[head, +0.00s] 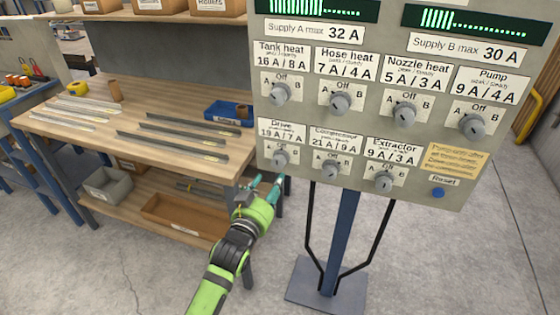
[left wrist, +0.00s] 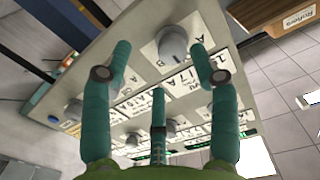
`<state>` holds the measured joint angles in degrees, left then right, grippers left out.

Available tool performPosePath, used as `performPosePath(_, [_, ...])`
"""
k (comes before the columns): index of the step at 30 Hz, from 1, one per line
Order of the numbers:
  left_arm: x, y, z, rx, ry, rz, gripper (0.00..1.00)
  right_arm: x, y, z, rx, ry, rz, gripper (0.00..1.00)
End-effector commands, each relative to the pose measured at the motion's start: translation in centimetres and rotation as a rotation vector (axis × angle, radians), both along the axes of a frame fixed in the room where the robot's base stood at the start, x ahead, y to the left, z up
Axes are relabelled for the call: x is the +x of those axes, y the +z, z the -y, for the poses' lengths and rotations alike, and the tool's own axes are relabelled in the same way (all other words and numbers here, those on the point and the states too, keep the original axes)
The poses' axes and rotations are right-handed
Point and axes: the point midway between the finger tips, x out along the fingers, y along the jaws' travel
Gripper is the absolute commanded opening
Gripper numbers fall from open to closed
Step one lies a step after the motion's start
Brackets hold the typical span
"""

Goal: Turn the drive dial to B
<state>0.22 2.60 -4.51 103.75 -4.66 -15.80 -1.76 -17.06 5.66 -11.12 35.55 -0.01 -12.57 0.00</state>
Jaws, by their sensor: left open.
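The drive dial (head: 280,159) is a round grey knob at the lower left of the panel, under the label "Drive 19 A / 7 A", with A at its left, B at its right and Off above. I cannot tell clearly which mark it points to. My left gripper (head: 266,182) is just below and left of it, with teal fingers pointing up toward the panel. In the left wrist view the panel looks inverted; a grey dial (left wrist: 173,43), apparently the drive one, lies beyond the spread, empty fingers (left wrist: 160,78), seemingly apart from them. My right gripper does not show.
The compressor dial (head: 330,169) is close to the right on the same panel, with the extractor dial (head: 384,182) beyond. The tank heat dial (head: 280,94) is above. A wooden workbench (head: 80,135) stands left and behind my arm. A blue post (head: 343,235) supports the panel.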

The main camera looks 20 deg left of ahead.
Motion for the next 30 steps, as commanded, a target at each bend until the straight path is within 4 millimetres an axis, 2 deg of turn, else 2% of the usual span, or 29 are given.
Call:
performPosePath(1, [0.1,1.2,-0.1,0.001,0.003,0.021,0.6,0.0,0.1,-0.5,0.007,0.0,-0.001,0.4])
performPosePath(4, [0.8,2.0,-0.1,0.001,0.003,0.036,0.6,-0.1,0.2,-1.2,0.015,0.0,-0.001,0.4])
performPosePath(11, [4.0,2.0,0.1,0.0,0.002,0.036,0.6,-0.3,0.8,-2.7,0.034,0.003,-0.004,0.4])
performPosePath(18, [6.5,1.8,0.3,-0.001,0.002,0.034,0.6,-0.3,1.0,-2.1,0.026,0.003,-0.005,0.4])
performPosePath(29, [7.1,1.7,0.3,-0.001,0.002,0.034,0.6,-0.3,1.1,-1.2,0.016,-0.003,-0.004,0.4])
performPosePath(30, [7.1,1.7,0.3,-0.001,0.002,0.034,0.56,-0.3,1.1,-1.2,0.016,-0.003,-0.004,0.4])
